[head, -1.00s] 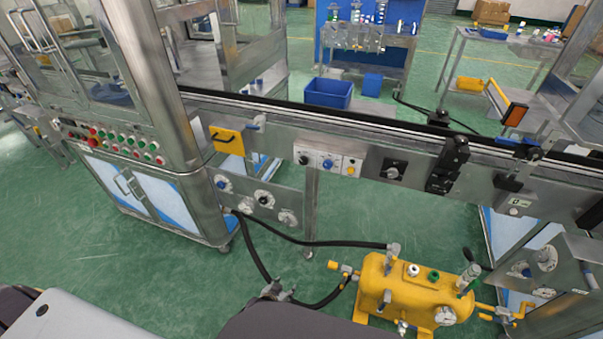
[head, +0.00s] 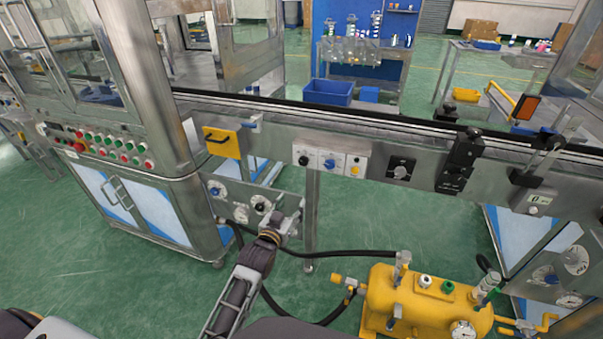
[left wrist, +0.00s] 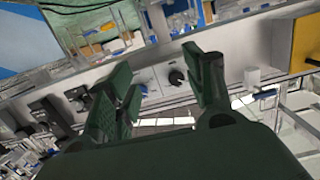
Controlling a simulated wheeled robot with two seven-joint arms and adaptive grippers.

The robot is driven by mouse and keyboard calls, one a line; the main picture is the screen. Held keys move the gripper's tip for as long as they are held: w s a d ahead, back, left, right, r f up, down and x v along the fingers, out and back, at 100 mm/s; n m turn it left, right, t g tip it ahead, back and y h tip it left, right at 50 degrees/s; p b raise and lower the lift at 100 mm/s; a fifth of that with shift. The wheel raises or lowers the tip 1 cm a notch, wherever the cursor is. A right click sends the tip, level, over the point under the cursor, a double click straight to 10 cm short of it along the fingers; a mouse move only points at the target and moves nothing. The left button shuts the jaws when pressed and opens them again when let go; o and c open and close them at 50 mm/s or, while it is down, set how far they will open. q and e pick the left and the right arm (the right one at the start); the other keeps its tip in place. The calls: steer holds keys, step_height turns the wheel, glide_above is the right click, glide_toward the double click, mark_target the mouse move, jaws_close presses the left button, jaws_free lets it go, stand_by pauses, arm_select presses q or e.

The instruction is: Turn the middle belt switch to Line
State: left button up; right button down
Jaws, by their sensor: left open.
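A row of belt controls sits on the conveyor's front face: a black knob (head: 303,160), a blue knob (head: 329,164) and a yellow button (head: 355,169). A separate black switch plate (head: 400,169) with a grey knob is to their right. I cannot read their labels. My left gripper (head: 289,222) is open and empty, below and in front of the row, touching no control. In the left wrist view, the black knob (left wrist: 177,77) and blue knob (left wrist: 144,90) show beyond the gap between its open fingers (left wrist: 166,88). My right gripper is out of view.
A yellow plate (head: 222,142) with a handle is left of the controls. Lower valves and gauges (head: 240,212) sit behind my left gripper. A yellow tank (head: 425,305) with a black hose (head: 335,254) stands on the floor at lower right.

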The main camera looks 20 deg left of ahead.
arm_select(q)
step_height(320, 180, up, 6)
steer(key=a+t+b, duration=0.1)
steer(key=shift+s, duration=0.2)
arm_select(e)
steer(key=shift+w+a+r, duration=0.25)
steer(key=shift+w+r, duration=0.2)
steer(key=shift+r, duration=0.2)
arm_select(q)
steer(key=shift+w+r, duration=0.1)
steer(key=shift+w, duration=0.05)
steer(key=b, duration=0.1)
glide_toward(303, 163)
steer(key=shift+w, duration=1.3)
steer(key=shift+w+d+f+b, duration=0.1)
steer(key=shift+w+b, duration=0.15)
steer(key=shift+w, duration=0.55)
steer(key=shift+w+d+f+b, duration=0.1)
steer(key=shift+w+b, duration=0.1)
steer(key=shift+w, duration=1.65)
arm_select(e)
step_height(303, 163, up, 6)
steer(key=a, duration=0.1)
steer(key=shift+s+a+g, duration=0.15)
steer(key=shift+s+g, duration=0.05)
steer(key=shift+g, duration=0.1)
arm_select(q)
steer(key=shift+c, duration=0.3)
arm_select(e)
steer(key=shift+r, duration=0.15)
